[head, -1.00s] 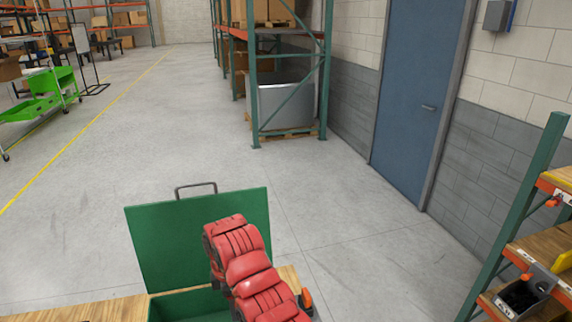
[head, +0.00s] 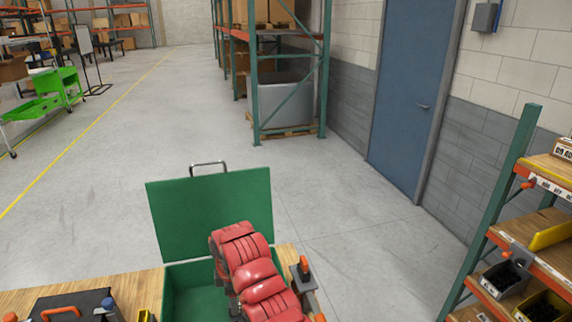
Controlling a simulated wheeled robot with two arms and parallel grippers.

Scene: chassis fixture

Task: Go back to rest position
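A red segmented part, which looks like a link of one of my arms, reaches up from the bottom edge over the green box (head: 180,290). The box stands on the wooden table with its lid (head: 210,215) open and upright, a metal handle on the lid's top edge. The red part hides much of the box's inside and right side. Neither gripper's fingers show in the head view.
A shelf rack (head: 535,255) with bins stands at right. Grey floor (head: 340,215) beyond the table is clear.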

